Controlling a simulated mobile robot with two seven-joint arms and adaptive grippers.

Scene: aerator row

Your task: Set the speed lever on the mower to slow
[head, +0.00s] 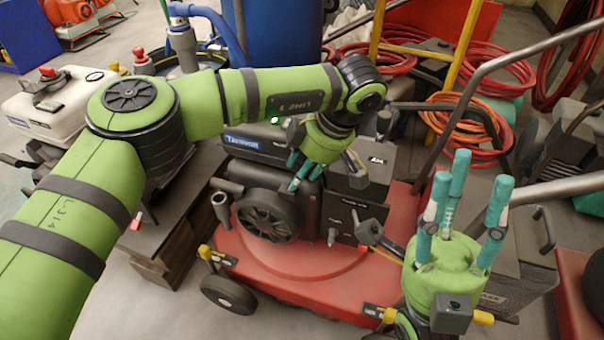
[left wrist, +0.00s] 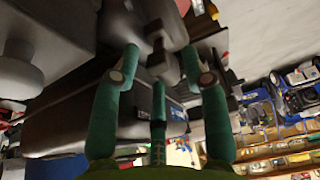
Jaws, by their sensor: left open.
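The mower has a red deck (head: 290,255) and a dark engine (head: 264,215) in the middle of the head view. A dark box with small white labels (head: 358,180) stands on its right side. Grey levers show on it, one low at its front (head: 332,235) and one at the right (head: 372,232); I cannot tell which is the speed lever or read its setting. My left gripper (head: 300,178) is open, fingers down over the engine beside the box. In the left wrist view its teal fingers (left wrist: 160,68) are apart, before dark mower parts. My right gripper (head: 466,190) is open and empty, fingers up.
A white tank machine (head: 58,98) stands at the left. A blue barrel (head: 278,38), a yellow frame (head: 458,65) and coiled red hoses (head: 365,62) are behind. The mower's grey handle bars (head: 520,55) rise at the right. Bare floor lies at the lower left.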

